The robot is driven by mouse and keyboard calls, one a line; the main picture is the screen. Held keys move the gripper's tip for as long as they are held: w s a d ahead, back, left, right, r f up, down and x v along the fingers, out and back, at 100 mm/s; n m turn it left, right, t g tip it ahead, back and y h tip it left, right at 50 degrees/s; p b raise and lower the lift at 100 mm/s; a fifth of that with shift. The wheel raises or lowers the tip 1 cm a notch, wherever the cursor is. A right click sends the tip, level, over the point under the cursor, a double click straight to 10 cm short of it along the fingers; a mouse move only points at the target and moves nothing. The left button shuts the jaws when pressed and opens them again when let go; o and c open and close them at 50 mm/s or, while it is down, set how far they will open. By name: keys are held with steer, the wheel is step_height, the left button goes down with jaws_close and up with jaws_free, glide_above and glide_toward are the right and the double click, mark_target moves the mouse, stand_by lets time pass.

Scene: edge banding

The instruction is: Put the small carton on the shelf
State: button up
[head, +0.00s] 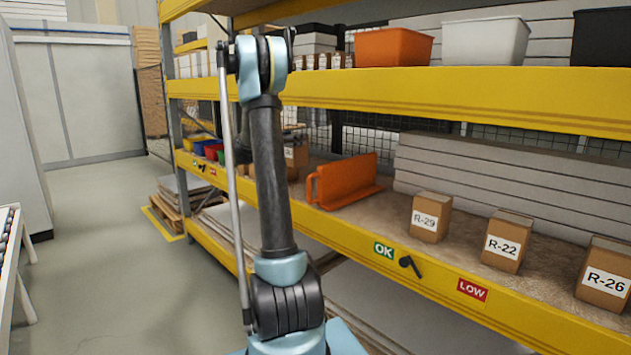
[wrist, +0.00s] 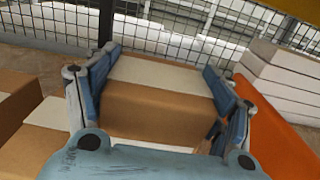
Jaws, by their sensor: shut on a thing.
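In the wrist view my gripper (wrist: 161,64) is shut on a small brown carton (wrist: 158,108) with a pale strip across its top. A finger presses each side. The carton is over or on the brown board of the shelf (head: 365,215); I cannot tell if it touches. In the head view my arm hides the gripper. A brown carton (head: 296,153) partly shows behind the arm, left of the orange holder; I cannot tell whether it is the held one.
An orange holder (head: 345,181) stands close to the right of my gripper. Other cartons (wrist: 14,98) stand close on its left. Cartons R-29 (head: 429,217), R-22 (head: 506,241) and R-26 (head: 604,275) stand farther right. Wire mesh (wrist: 160,35) is behind, and a yellow shelf is above.

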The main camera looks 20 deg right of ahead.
steer(key=f, duration=0.6)
steer(key=shift+w, duration=0.2)
steer(key=shift+a+f, duration=0.1)
steer(key=shift+f, duration=1.85)
steer(key=o, duration=1.5)
